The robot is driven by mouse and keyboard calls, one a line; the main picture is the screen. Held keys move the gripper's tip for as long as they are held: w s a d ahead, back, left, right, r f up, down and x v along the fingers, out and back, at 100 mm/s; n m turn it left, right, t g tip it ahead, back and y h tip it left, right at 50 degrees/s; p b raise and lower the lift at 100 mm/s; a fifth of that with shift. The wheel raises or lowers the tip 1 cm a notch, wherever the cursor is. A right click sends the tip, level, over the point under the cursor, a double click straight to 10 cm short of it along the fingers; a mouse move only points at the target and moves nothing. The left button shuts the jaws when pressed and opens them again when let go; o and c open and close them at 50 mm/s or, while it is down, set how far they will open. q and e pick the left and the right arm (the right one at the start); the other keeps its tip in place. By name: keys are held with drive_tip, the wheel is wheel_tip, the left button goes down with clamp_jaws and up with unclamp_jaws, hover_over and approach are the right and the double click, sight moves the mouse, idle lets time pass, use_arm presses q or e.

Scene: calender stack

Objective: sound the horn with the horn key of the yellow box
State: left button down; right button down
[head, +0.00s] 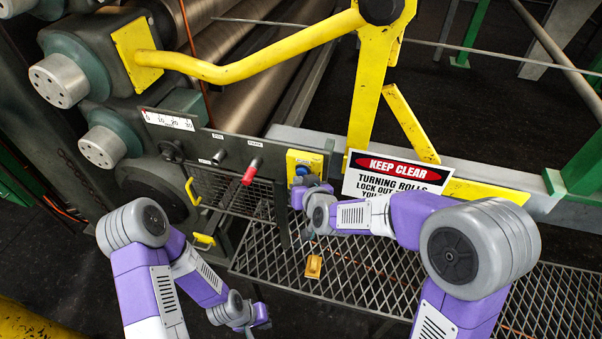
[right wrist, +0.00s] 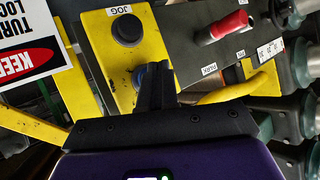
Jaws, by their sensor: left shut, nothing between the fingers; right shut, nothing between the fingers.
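The yellow box (head: 292,157) sits at the right end of the dark panel, left of the KEEP CLEAR sign. In the right wrist view the yellow box (right wrist: 96,43) shows a black round key (right wrist: 125,28) labelled JOG. A second, dark bluish key (right wrist: 142,75) is partly hidden behind my right gripper (right wrist: 157,68); I cannot read its label. The right gripper is shut and empty, its tips over or close beside this second key; I cannot tell whether they touch. My left gripper (head: 262,318) is shut and empty, low above the floor, far from the box.
A red-handled lever (head: 252,171) stands left of the box, and a yellow handle (right wrist: 245,90) shows beside my right gripper. A yellow bar (head: 250,68) crosses above. The KEEP CLEAR sign (head: 396,173) is close to my right forearm. A mesh platform (head: 400,270) lies below.

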drive_tip(key=shift+s+a, duration=0.1)
drive_tip(key=shift+s, duration=0.2)
drive_tip(key=s, duration=0.1)
drive_tip(key=s+a, duration=0.1)
drive_tip(key=s, duration=0.1)
drive_tip(key=s+p, duration=0.1)
drive_tip(key=shift+s+a, duration=0.3)
drive_tip(key=shift+s, duration=0.1)
drive_tip(key=shift+f, duration=0.1)
idle(0.5)
drive_tip(key=s+d+f+m+g+h, duration=0.1)
drive_tip(key=s+d+f+g, duration=0.25)
drive_tip(key=f, duration=0.65)
drive_tip(key=s+d+f+m+g, duration=0.1)
drive_tip(key=s+d+f+g, duration=0.2)
drive_tip(key=f, duration=0.7)
drive_tip(key=s+d+f+m+g, duration=0.1)
drive_tip(key=s+f+g, duration=0.1)
drive_tip(key=s+f, duration=0.3)
drive_tip(key=s+d+f+g+y, duration=0.1)
drive_tip(key=s+d+f+g, duration=0.1)
drive_tip(key=s+f, duration=0.4)
drive_tip(key=s, duration=0.3)
drive_tip(key=shift+s+m+g+b, duration=0.15)
drive_tip(key=shift+m+g+b, duration=0.15)
drive_tip(key=shift+m+g, duration=0.1)
